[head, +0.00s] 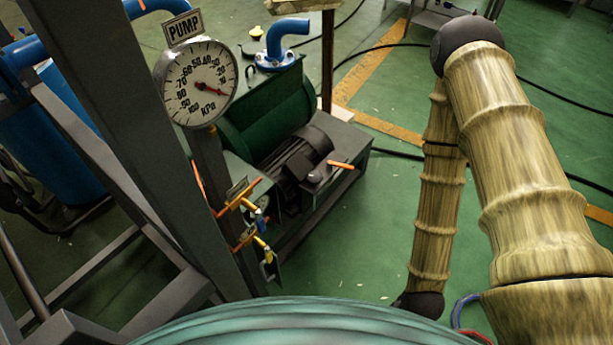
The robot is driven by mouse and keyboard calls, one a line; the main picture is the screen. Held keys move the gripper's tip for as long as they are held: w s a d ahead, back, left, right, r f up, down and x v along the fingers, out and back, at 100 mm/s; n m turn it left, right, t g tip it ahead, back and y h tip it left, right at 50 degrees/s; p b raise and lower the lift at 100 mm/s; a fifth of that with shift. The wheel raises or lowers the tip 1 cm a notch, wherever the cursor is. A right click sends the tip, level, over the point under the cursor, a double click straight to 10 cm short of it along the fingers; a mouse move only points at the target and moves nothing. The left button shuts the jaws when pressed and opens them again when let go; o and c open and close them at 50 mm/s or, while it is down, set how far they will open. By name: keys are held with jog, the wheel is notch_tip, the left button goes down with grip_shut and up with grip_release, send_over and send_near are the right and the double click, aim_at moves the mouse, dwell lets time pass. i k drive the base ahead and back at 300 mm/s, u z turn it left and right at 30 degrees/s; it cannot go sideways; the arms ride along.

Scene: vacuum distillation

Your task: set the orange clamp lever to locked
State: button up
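Several orange levers show, and I cannot tell which is the clamp lever. One short orange lever (341,165) lies nearly level at the right end of the pump bench, beside a dark grey motor (298,158). Two orange-yellow handles, an upper one (238,198) and a lower one (246,239), stick out at a slant from fittings beside the grey post. Whether any lever is locked cannot be told from here. My gripper is not in view; my wood-patterned arm fills the right side and bends down to a dark joint near the bottom edge.
A round kPa gauge (196,83) with a PUMP sign (185,28) stands by a thick grey steel post (130,90). A green pump (270,110) with a blue pipe (286,36) stands behind. Black hoses cross the green floor. Open floor (345,245) lies right of the bench.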

aim_at(331, 163)
jog(key=k, duration=1.2)
jog(key=z, duration=0.7)
jog(key=i, duration=1.15)
jog(key=u, duration=0.9)
jog(key=i, duration=0.35)
jog(key=u, duration=0.35)
